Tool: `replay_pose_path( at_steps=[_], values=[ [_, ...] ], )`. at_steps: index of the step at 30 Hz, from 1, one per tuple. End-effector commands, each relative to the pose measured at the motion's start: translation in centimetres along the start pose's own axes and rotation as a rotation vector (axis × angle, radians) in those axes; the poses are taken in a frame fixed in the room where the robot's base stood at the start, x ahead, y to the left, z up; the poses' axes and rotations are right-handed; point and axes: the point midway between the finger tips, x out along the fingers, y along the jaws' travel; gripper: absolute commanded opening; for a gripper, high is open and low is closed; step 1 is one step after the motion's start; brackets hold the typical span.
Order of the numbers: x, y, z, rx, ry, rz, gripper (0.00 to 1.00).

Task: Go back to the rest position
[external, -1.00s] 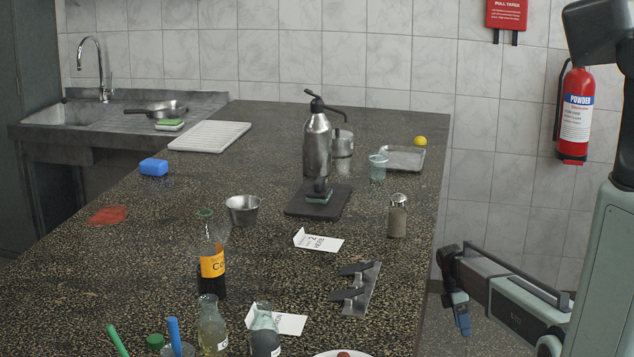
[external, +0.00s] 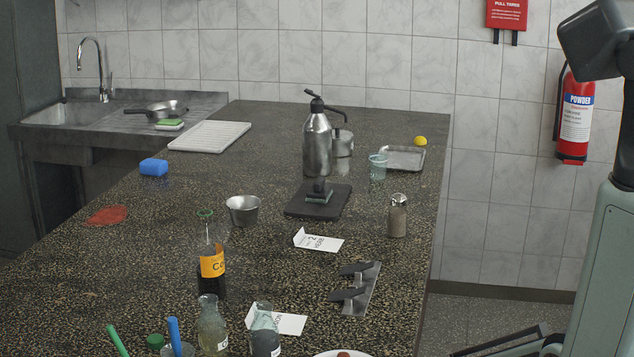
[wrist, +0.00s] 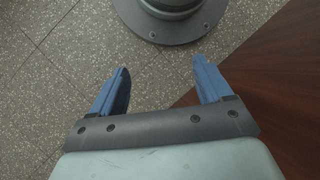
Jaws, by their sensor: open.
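My gripper (wrist: 163,88) shows in the wrist view with its two blue fingers spread wide and nothing between them. It points down over the speckled grey floor (wrist: 50,50), beside a dark reddish-brown surface (wrist: 275,70). A round grey base with bolts (wrist: 175,22) lies just beyond the fingertips in that view. In the external view my gripper is out of the picture; only parts of my arm show at the right edge.
The speckled counter (external: 130,260) holds a steel flask (external: 317,140), a dark bottle (external: 211,265), a metal bowl (external: 243,210), a shaker (external: 397,216), a metal rack (external: 358,285) and a folded card (external: 318,240). A fire extinguisher (external: 575,115) hangs on the tiled wall.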

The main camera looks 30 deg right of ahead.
Motion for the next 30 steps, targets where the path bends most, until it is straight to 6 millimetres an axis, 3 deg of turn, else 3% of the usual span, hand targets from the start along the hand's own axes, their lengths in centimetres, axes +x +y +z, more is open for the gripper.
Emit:
replay_pose_path(
  at_steps=[1,3,11,30],
  values=[
    [1.1,-1.3,1.6,0.033,-0.014,-0.003,0.79],
    [2.4,-2.5,3.0,0.090,-0.026,-0.005,0.79],
    [5.3,-5.2,6.4,0.230,-0.057,-0.007,0.79],
    [5.3,-5.2,6.5,0.234,-0.057,-0.007,0.79]
  ],
)
